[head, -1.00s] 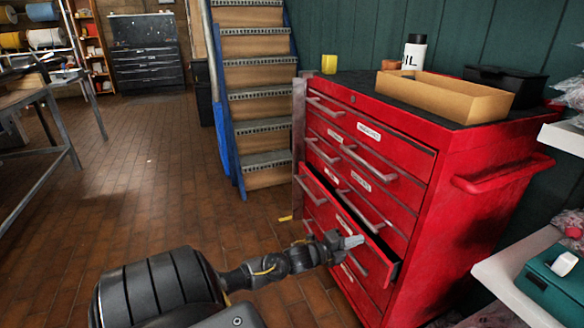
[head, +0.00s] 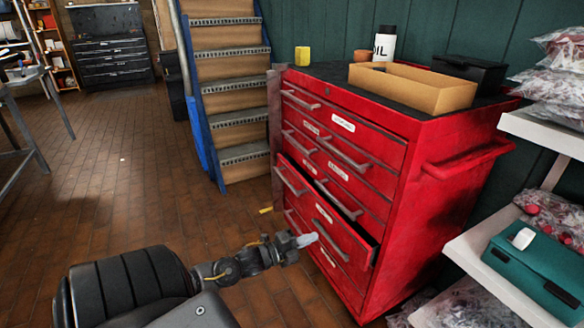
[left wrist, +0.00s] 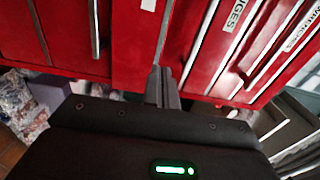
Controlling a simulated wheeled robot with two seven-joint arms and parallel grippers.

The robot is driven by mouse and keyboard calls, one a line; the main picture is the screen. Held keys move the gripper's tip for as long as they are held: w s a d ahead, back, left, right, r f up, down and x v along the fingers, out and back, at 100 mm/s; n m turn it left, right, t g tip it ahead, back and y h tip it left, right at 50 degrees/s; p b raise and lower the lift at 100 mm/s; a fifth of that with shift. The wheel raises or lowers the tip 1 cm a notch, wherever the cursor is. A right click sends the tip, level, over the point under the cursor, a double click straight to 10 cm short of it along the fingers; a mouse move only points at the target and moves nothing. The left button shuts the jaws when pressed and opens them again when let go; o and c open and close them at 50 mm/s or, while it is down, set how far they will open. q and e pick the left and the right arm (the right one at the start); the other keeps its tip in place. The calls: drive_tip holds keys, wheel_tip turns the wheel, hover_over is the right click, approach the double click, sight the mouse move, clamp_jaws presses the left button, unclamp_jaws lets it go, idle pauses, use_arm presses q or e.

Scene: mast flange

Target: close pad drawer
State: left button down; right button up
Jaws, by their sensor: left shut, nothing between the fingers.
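The red tool cabinet (head: 400,215) stands right of centre in the head view. One lower drawer (head: 350,243) sticks out a little from the cabinet face, with a dark gap along its top right edge. Its label is too small to read. My left gripper (head: 307,240) is shut and empty, its fingertips at this drawer's front; I cannot tell whether they touch. In the left wrist view, the shut fingers (left wrist: 162,85) point at red drawer fronts with long metal handles and white labels. My right gripper is not in view.
A cardboard tray (head: 412,88), a white bottle (head: 383,45) and a yellow cup (head: 302,55) stand on the cabinet. Stairs (head: 228,90) rise behind it to the left. White shelves (head: 475,270) with a teal case (head: 545,262) stand close on the right. The brick floor (head: 120,190) at left is clear.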

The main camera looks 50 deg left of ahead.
use_arm(q)
drive_tip(key=shift+v, duration=2.2)
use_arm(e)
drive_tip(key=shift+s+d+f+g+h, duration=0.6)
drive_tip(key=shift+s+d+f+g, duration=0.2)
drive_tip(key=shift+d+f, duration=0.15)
